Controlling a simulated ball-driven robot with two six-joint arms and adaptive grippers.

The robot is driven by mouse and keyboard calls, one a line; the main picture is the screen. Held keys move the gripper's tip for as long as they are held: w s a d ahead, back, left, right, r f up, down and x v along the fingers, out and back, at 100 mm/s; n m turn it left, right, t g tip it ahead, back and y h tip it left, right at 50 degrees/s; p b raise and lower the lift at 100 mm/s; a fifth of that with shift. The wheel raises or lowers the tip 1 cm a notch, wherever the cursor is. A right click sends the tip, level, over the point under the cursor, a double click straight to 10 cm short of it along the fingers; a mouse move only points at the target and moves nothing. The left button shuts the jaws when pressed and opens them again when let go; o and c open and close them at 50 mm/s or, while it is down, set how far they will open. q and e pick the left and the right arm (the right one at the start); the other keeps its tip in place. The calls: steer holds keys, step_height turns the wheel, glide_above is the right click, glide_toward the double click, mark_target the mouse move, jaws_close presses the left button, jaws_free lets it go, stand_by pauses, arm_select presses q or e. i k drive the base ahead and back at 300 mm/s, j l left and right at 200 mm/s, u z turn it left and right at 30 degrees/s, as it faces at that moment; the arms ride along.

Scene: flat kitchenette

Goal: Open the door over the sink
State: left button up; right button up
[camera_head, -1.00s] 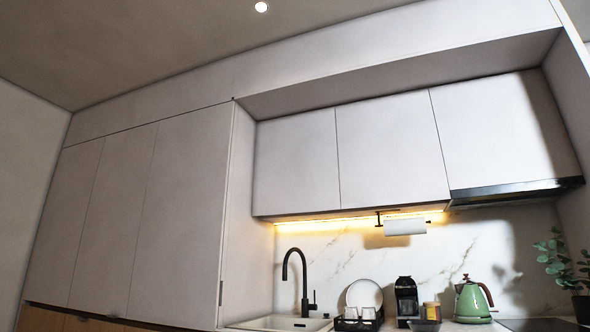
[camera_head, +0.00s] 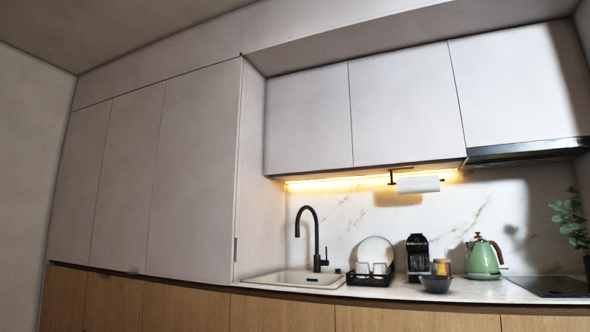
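The white wall cabinet door over the sink (camera_head: 308,122) is shut, flush with the middle door (camera_head: 404,108) to its right. No handle shows on its face. The sink (camera_head: 292,280) is set in the counter below, with a black faucet (camera_head: 316,240) standing behind it. Neither of my grippers is in view.
A dish rack (camera_head: 370,278), a black coffee machine (camera_head: 418,256), a dark bowl (camera_head: 436,284) and a green kettle (camera_head: 483,258) stand on the counter. A paper towel roll (camera_head: 418,185) hangs under the cabinets. Tall cabinets (camera_head: 190,175) stand at the left.

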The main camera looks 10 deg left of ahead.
mark_target(308, 116)
steer(key=i+l+u, duration=0.1)
steer(key=i+u, duration=0.35)
steer(key=i+l+u, duration=0.25)
steer(key=i+u, duration=0.2)
